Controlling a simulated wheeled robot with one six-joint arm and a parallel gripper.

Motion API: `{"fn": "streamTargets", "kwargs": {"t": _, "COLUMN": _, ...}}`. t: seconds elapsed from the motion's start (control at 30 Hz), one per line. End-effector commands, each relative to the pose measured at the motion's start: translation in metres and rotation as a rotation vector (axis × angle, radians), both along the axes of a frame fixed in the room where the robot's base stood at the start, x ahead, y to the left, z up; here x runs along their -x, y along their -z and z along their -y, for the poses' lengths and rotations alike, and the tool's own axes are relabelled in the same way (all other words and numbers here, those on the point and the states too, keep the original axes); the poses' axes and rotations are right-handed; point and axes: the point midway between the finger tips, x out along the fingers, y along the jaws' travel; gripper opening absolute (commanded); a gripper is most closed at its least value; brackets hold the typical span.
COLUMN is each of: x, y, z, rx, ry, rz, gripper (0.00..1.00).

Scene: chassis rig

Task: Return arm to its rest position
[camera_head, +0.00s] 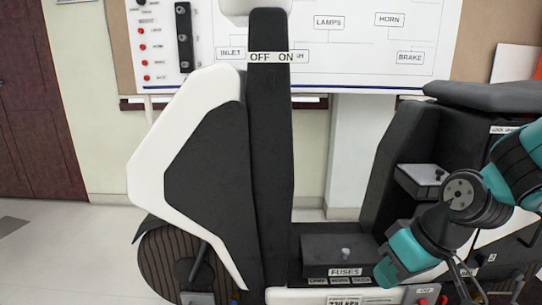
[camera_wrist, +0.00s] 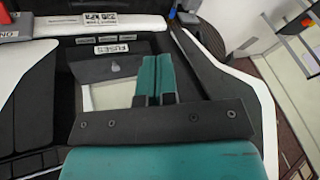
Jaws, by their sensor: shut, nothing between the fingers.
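My gripper (camera_wrist: 154,62) shows in the wrist view with its two teal fingers side by side, pressed together and empty. My teal and dark arm reaches in from the right of the head view, bent, in front of the right part of the rig. Its lower teal part is near the black fuse box (camera_head: 338,250) with the FUSES label. In the wrist view the fuse box (camera_wrist: 98,68) appears upside down, left of and partly behind the fingers. I cannot tell from these views whether the fingers touch it.
A tall black post (camera_head: 270,150) with an OFF/ON label and a white-edged black panel (camera_head: 187,125) stand left of the fuse box. A black seat-like part (camera_head: 405,150) and small tray (camera_head: 422,180) are near my arm. A wiring board (camera_head: 350,50) hangs behind. Floor at left is clear.

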Motion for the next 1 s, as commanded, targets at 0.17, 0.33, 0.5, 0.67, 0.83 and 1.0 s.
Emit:
{"fn": "streamTargets", "kwargs": {"t": 0.17, "x": 0.059, "y": -0.044, "z": -0.053, "rx": 0.011, "ry": -0.171, "rz": -0.068, "gripper": 0.00}}
{"fn": "streamTargets", "kwargs": {"t": 0.33, "x": 0.115, "y": -0.072, "z": -0.075, "rx": 0.051, "ry": -0.293, "rz": -0.123, "gripper": 0.00}}
{"fn": "streamTargets", "kwargs": {"t": 0.5, "x": 0.121, "y": -0.116, "z": -0.075, "rx": 0.059, "ry": -0.299, "rz": -0.141, "gripper": 0.00}}
{"fn": "streamTargets", "kwargs": {"t": 0.67, "x": 0.121, "y": -0.156, "z": -0.075, "rx": 0.059, "ry": -0.299, "rz": -0.141, "gripper": 0.00}}
{"fn": "streamTargets", "kwargs": {"t": 0.83, "x": 0.120, "y": -0.214, "z": -0.075, "rx": 0.059, "ry": -0.298, "rz": -0.140, "gripper": 0.00}}
{"fn": "streamTargets", "kwargs": {"t": 1.0, "x": 0.120, "y": -0.279, "z": -0.075, "rx": 0.058, "ry": -0.298, "rz": -0.139, "gripper": 0.00}}
